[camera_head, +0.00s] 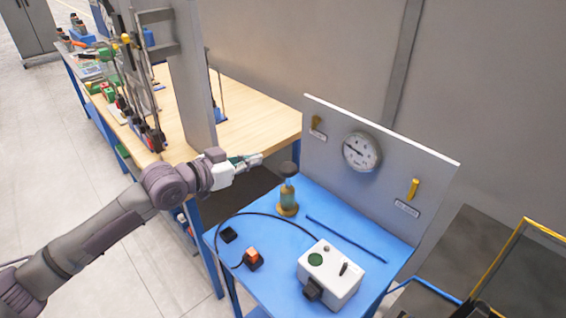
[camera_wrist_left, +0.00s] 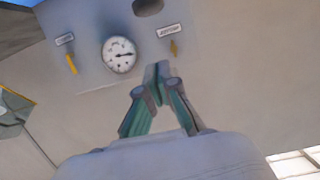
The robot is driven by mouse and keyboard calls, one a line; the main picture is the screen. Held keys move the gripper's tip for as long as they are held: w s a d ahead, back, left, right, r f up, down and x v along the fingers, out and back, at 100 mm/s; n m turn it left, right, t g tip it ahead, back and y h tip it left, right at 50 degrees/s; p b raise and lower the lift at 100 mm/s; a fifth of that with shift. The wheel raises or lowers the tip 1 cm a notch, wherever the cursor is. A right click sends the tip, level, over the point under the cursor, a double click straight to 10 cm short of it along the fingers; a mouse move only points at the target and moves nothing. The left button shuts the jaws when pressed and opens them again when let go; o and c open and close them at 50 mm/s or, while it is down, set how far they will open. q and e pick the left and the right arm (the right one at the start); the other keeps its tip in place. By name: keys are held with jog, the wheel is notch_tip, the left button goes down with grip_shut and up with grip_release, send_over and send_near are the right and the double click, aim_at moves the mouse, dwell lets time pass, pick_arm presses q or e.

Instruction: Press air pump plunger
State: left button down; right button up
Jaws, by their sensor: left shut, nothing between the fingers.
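The air pump (camera_head: 287,192) stands upright on the blue table (camera_head: 340,225), near its back left corner. It has a dark round knob on top, a greenish body and a brass-coloured base. My left gripper (camera_head: 257,160) is shut and empty, pointing right, a little left of the pump's knob and about level with it in the head view. A gap shows between the fingertips and the knob. In the left wrist view my left gripper (camera_wrist_left: 158,75) has its fingertips together in front of the gauge panel, and the pump is not seen there. My right gripper is not in view.
A grey panel (camera_head: 400,160) with a round gauge (camera_head: 361,152) and yellow levers stands behind the pump. A white box (camera_head: 330,275), a black cable, an orange switch (camera_head: 252,257) and a blue rod (camera_head: 345,238) lie in front. A wooden workbench (camera_head: 250,120) is behind left.

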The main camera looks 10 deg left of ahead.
pick_arm(q)
jog(key=p, duration=0.3)
send_over(283, 170)
jog(key=shift+s+a+f, duration=0.15)
jog(key=shift+a+f, duration=0.05)
jog(key=shift+f, duration=0.75)
jog(key=f, duration=0.3)
jog(key=shift+w+d+f+p, duration=0.2)
jog(key=shift+w+f+p, duration=0.05)
jog(key=shift+f+p, duration=0.1)
jog(key=shift+s+a+f, duration=0.1)
jog(key=shift+f, duration=0.3)
